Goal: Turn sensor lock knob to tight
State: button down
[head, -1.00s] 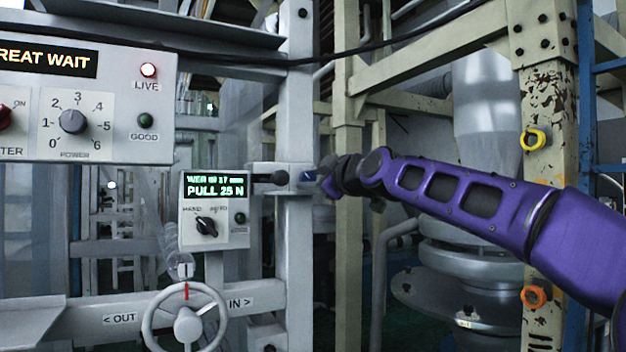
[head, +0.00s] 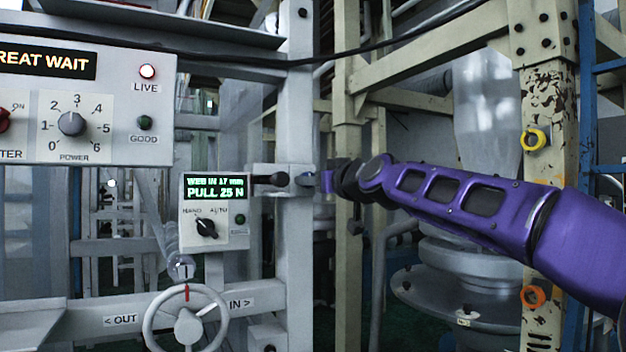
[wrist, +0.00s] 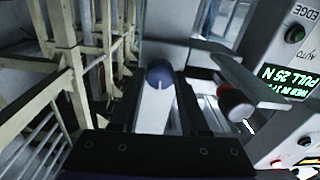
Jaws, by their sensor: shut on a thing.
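A small blue round knob (wrist: 160,74) with a pale line on its face sits between my fingertips in the wrist view. It matches the small blue knob (head: 305,179) on the grey post in the head view, partly hidden by my gripper. My gripper (wrist: 158,92) is shut on this blue knob, one finger on each side. In the head view my gripper (head: 327,182) reaches it from the right. No tight or loose marking can be read.
A dark-ended rod (wrist: 235,103) stands close right of my gripper. The control box (head: 212,210) reads PULL 25 N. A handwheel (head: 186,318) is below it. Beige frame beams (head: 348,200) stand behind my arm.

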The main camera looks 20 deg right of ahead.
jog(key=shift+f+m+h, duration=0.1)
jog(key=shift+m+h, duration=0.05)
jog(key=shift+m, duration=2.4)
jog(key=shift+f+m+h, duration=0.1)
jog(key=shift+m+h, duration=0.05)
jog(key=shift+m, duration=2.4)
jog(key=shift+c, duration=2.1)
grip_release()
jog(key=shift+r, duration=0.1)
jog(key=shift+s, duration=0.1)
jog(key=s+b, duration=0.1)
jog(key=s, duration=1.6)
jog(key=shift+d+f+b, duration=0.3)
jog(key=shift+f+b, duration=0.1)
